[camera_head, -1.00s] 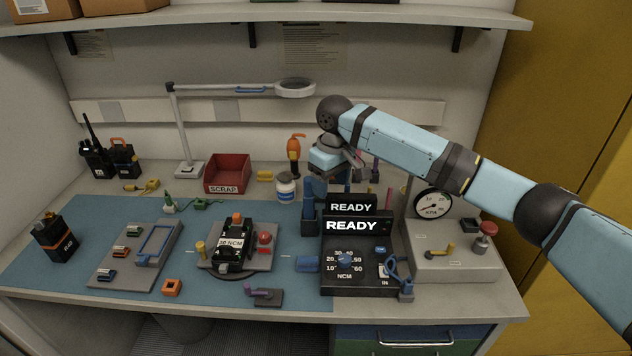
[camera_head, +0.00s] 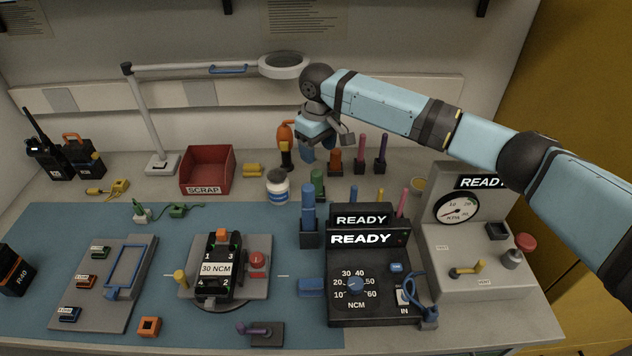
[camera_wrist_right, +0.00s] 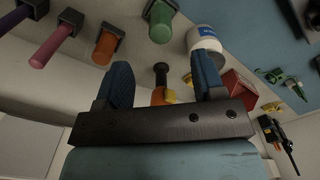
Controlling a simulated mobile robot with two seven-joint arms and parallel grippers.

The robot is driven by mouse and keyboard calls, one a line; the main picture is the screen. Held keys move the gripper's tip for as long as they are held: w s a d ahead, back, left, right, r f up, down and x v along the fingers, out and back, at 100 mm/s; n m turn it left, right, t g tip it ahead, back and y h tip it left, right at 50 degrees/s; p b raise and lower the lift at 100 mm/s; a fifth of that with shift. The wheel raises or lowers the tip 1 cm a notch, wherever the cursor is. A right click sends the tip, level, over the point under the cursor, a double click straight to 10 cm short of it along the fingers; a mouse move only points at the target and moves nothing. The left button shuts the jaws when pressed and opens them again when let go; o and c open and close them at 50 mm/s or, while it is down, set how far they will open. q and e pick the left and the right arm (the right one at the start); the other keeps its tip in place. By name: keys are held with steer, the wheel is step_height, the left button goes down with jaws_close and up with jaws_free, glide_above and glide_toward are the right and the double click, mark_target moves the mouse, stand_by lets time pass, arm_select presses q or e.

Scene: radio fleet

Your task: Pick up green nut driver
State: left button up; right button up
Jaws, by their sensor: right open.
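The green nut driver (camera_head: 318,182) stands upright in a dark holder at the back of the bench, left of the orange, pink and purple drivers. It also shows in the right wrist view at the top (camera_wrist_right: 160,20), beyond the fingertips. My right gripper (camera_head: 326,147) is above and behind the green driver, apart from it. In the right wrist view its blue fingers (camera_wrist_right: 163,78) are spread with nothing held between them. My left gripper is not in view.
An orange driver (camera_head: 335,161), a pink one (camera_head: 361,150) and a purple one (camera_head: 381,153) stand close right. A white jar (camera_head: 277,187) is close left, with an orange-handled tool (camera_head: 286,139) behind it. The magnifier lamp (camera_head: 284,66) hangs nearby. READY displays (camera_head: 361,239) stand in front.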

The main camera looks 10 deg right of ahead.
mark_target(317, 172)
step_height(317, 172, down, 9)
steer(key=shift+w+a+r, duration=0.1)
steer(key=shift+w, duration=0.05)
jaws_close()
stand_by(0.5)
